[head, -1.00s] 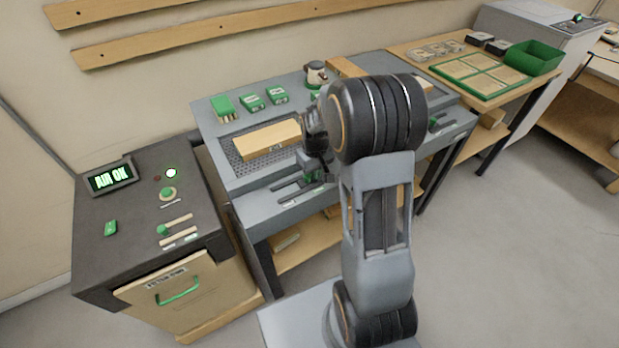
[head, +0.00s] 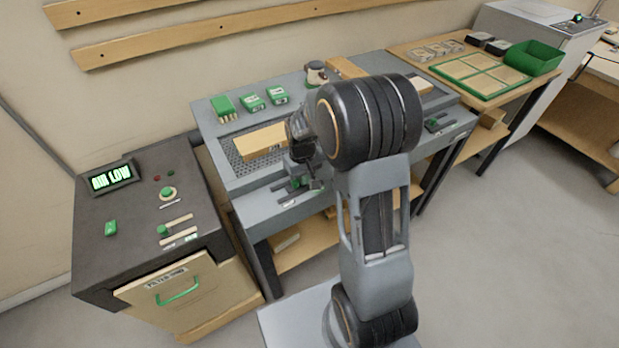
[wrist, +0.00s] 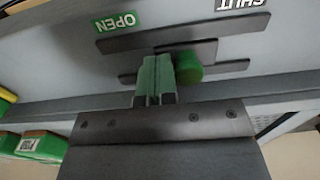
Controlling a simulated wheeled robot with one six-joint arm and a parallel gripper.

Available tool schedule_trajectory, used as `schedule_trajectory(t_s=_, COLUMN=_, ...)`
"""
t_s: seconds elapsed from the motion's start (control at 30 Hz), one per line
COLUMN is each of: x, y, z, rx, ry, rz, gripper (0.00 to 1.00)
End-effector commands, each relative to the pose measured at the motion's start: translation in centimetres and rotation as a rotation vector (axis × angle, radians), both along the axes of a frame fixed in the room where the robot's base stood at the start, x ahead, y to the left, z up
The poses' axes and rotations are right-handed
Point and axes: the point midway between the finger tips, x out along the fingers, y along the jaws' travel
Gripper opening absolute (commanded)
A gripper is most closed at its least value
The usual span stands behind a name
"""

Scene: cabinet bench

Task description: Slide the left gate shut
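The left gate's slider is a dark bar with a round green knob (wrist: 188,68) on the bench's front ledge. In the wrist view a green OPEN label (wrist: 116,22) is left of the knob, and a white SHUT label (wrist: 241,3), cut by the top edge, is to its right. My gripper (wrist: 155,82) has its fingers together, on the OPEN side of the knob and close against it; I cannot tell if they touch. In the head view my gripper (head: 300,177) is low at the ledge, and my arm hides part of the bench.
A wooden block (head: 262,141) lies on the mesh plate behind the ledge. Several green boxes (head: 251,101) stand at the back. A dark console (head: 135,205) at left has a display (head: 111,178) reading AIR LOW. A green bin (head: 533,58) is at far right.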

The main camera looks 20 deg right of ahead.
Motion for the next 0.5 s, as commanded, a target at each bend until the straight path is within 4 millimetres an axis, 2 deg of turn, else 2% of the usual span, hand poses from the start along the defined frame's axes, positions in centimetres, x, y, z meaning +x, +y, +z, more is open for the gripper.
schedule_trajectory(t_s=0.5, x=-0.2, y=2.1, z=0.0, rx=0.0, ry=-0.001, rz=0.002, gripper=0.0)
